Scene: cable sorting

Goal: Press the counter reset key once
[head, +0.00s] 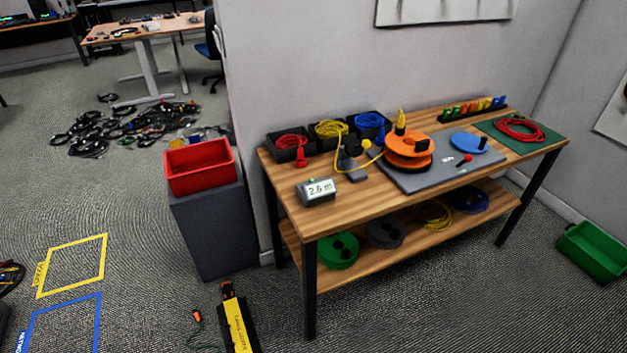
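The counter (304,198) is a small grey box near the front left of the wooden workbench. Its pale display reads about 2.6 m. A small green key (311,181) shows at its top edge; I cannot tell whether it is the reset key or whether it is pressed. Neither of my grippers is in view, and nothing touches the counter.
On the workbench (350,207) stand bins of red, yellow and blue cable, a black cable guide (352,165), and a grey board (400,182) with an orange reel (408,143). A red bin (200,180) stands left. A yellow-black object (236,318) lies in front.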

